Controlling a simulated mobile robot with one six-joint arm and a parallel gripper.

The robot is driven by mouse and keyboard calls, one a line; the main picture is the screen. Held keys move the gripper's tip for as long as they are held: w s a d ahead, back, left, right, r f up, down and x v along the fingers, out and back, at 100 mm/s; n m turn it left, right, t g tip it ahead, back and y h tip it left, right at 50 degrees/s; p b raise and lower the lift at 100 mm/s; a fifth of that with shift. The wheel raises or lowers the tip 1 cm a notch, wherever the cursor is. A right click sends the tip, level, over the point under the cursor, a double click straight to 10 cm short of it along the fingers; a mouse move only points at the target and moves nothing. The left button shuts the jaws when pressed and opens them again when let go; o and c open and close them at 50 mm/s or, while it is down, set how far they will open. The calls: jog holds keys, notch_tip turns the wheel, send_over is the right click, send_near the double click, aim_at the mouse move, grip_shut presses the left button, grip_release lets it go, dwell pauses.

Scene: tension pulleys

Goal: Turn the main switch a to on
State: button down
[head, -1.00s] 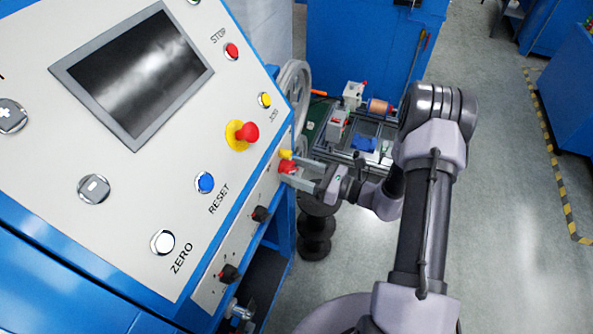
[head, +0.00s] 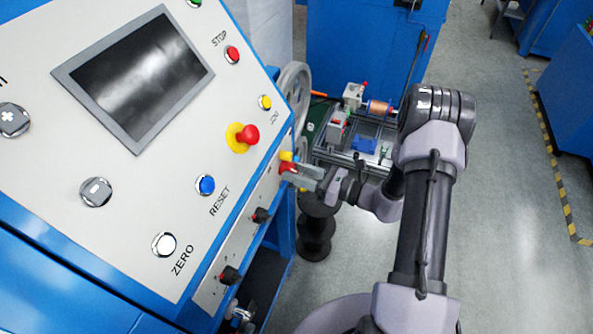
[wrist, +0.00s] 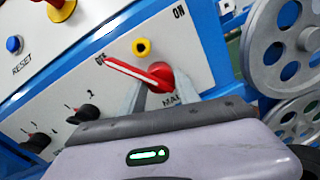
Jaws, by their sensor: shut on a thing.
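The main switch (wrist: 158,75) is a red rotary knob with a white-striped handle on the grey panel, below a yellow ring. Its handle points up-left to the OFF label (wrist: 100,59). The ON label (wrist: 179,11) is to the upper right. In the head view the red switch (head: 286,168) is at the panel's right edge. My gripper (wrist: 160,84) is shut on the knob, one finger on each side. In the head view my gripper (head: 292,169) reaches it from the right. The fingers hide part of the knob and the lower label.
Black knobs (wrist: 84,114) line the same panel to the left. A red emergency stop button (head: 250,134) and a blue reset button (head: 205,185) are on the sloped face above. A grey pulley wheel (wrist: 283,45) stands close at right. Open floor is at right.

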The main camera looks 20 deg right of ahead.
jog(key=m+p, duration=0.2)
jog(key=m, duration=0.2)
jog(key=shift+r, duration=0.2)
jog(key=m+p, duration=0.2)
jog(key=m, duration=0.2)
jog(key=shift+m+g, duration=0.3)
jog(key=m+p, duration=0.2)
jog(key=m, duration=0.2)
jog(key=shift+m+g+p, duration=0.3)
jog(key=shift+m+p, duration=0.1)
jog(key=shift+m, duration=1.5)
jog(key=c, duration=0.9)
grip_release()
jog(key=shift+w+d+f, duration=0.1)
jog(key=shift+d, duration=0.05)
